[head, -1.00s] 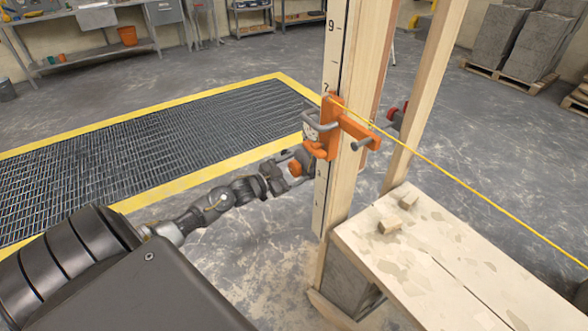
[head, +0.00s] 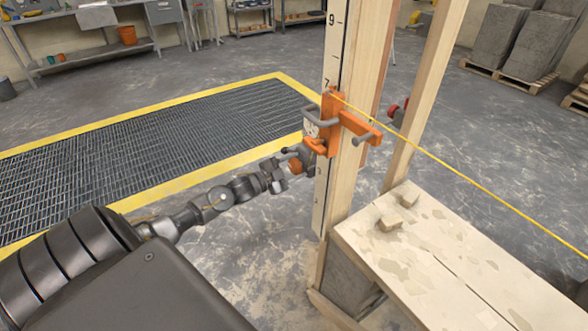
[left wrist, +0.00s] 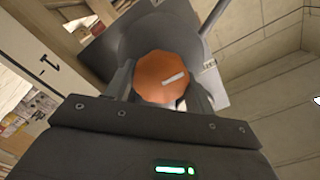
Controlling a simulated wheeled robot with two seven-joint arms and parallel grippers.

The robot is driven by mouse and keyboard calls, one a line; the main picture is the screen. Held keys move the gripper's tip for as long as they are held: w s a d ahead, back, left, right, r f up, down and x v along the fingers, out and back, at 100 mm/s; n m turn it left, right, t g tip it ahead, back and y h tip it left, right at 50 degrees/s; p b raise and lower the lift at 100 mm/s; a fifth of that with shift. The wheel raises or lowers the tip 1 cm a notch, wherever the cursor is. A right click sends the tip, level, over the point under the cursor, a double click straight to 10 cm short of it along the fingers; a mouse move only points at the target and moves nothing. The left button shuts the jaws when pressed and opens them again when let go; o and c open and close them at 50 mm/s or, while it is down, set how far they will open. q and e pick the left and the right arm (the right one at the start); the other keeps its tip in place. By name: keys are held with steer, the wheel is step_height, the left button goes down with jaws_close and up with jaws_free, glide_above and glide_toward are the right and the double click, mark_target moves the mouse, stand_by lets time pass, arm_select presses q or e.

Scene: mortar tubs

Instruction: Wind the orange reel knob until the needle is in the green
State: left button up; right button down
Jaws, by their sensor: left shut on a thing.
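The orange reel knob (left wrist: 162,78) is faceted with a pale bar mark on its face, and sits between the fingers of my left gripper in the left wrist view. In the head view the knob (head: 295,165) shows small at the side of the post. My left gripper (head: 288,168) is shut on it. An orange bracket (head: 332,120) with grey handles clamps the wooden post above the knob. A small pale dial (head: 310,127) shows beside the bracket, too small to read, so the needle cannot be made out. My right gripper is not in view.
The wooden post (head: 362,100) carries a numbered scale. A yellow line (head: 460,175) runs from the bracket to the lower right. A plank bench (head: 440,260) with two small blocks stands right of the post. A yellow-edged floor grating (head: 160,145) lies behind my left arm.

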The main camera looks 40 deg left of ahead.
arm_select(q)
steer(key=shift+m, duration=0.3)
steer(key=o, duration=1)
steer(key=shift+s, duration=0.15)
steer(key=v, duration=1)
steer(key=shift+s, duration=0.25)
steer(key=shift+a, duration=0.1)
